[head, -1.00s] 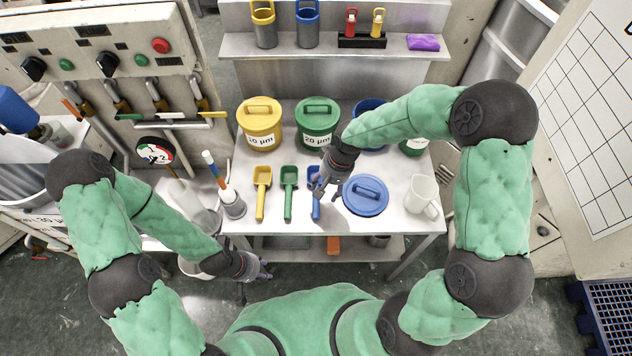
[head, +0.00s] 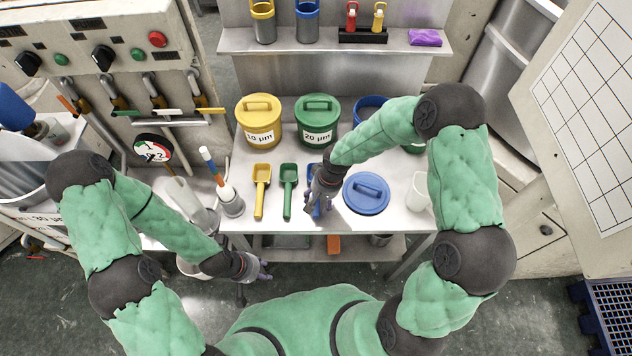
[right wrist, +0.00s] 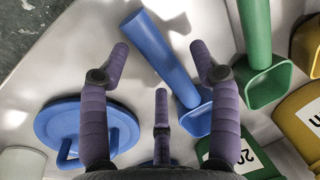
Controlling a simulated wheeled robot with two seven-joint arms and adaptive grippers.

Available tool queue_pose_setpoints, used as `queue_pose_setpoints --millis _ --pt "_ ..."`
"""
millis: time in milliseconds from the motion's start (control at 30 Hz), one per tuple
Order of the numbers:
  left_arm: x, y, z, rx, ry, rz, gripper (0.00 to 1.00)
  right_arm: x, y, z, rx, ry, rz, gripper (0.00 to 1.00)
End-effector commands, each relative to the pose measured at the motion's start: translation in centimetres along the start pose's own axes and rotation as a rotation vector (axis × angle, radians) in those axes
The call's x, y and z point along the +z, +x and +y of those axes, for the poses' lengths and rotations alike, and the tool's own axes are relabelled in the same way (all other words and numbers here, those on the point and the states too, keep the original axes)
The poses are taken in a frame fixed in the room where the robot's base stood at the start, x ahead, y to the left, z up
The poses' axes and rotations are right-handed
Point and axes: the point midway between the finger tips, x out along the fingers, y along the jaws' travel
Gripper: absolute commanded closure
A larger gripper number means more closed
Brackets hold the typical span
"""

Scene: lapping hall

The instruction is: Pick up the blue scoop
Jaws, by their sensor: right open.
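The blue scoop (head: 313,169) lies on the steel table, largely hidden by my right gripper (head: 316,208) in the head view. In the right wrist view the blue scoop (right wrist: 163,58) shows its round handle running between my spread outer fingers, with its square cup nearer the palm, by the right finger. My right gripper is open and empty, over the scoop; I cannot tell whether any finger touches it. My left gripper (head: 264,270) is low at the table's front left, away from the scoop; its jaws are too small to read.
A green scoop (head: 288,190) and a yellow scoop (head: 261,190) lie to the left. A blue lid (head: 366,194) lies close on the right, with a white mug (head: 418,192) beyond. Yellow (head: 259,120), green (head: 318,120) and blue buckets stand behind.

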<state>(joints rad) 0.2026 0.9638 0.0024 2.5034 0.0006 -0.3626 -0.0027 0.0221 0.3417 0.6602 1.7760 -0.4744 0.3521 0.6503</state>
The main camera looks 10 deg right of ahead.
Motion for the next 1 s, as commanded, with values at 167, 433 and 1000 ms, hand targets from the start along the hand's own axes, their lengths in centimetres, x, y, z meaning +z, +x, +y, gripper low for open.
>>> queue_pose_setpoints --millis 167,433,1000 --pt "-0.01 0.26 -0.09 0.0 0.0 0.0 0.6 -0.12 1.01 -0.02 -0.001 0.002 0.003 0.37" --pt "-0.01 0.24 -0.09 0.0 0.0 0.0 0.6 -0.09 0.96 -0.02 -0.001 0.001 0.002 0.37" --pt "-0.04 0.91 -0.33 0.0 0.0 0.0 0.6 -0.07 1.43 0.07 -0.001 0.001 0.002 0.37"
